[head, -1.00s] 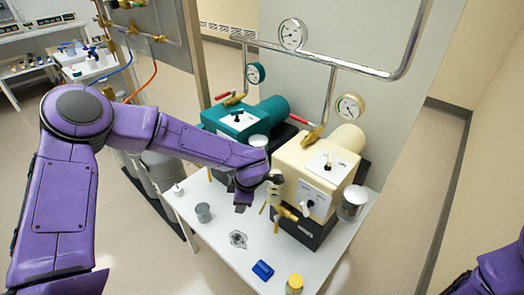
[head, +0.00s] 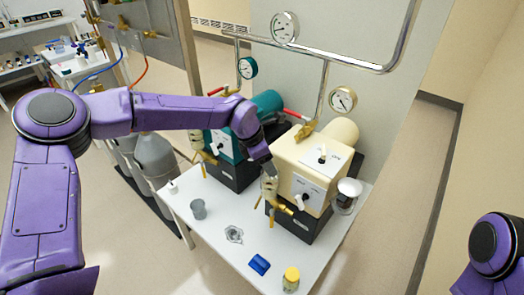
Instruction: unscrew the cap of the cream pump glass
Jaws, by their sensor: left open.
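The cream pump (head: 318,165) stands on a black base at the back right of the white table. A small glass (head: 270,188) with brass fittings hangs at its left front side. My left gripper (head: 266,170) points down at the top of this glass, open; the fingers hide the cap, and I cannot tell whether they touch it. A second jar (head: 344,204) with a pale domed top is at the pump's right side, away from the gripper. Only part of my right arm shows at the lower right; its gripper is out of view.
A teal pump (head: 222,142) stands to the left, partly behind my left arm. The white table (head: 215,250) holds a grey cup (head: 198,209), a metal part (head: 234,234), a blue object (head: 259,264) and a yellow-capped jar (head: 291,280). Pipes and gauges (head: 343,99) rise behind.

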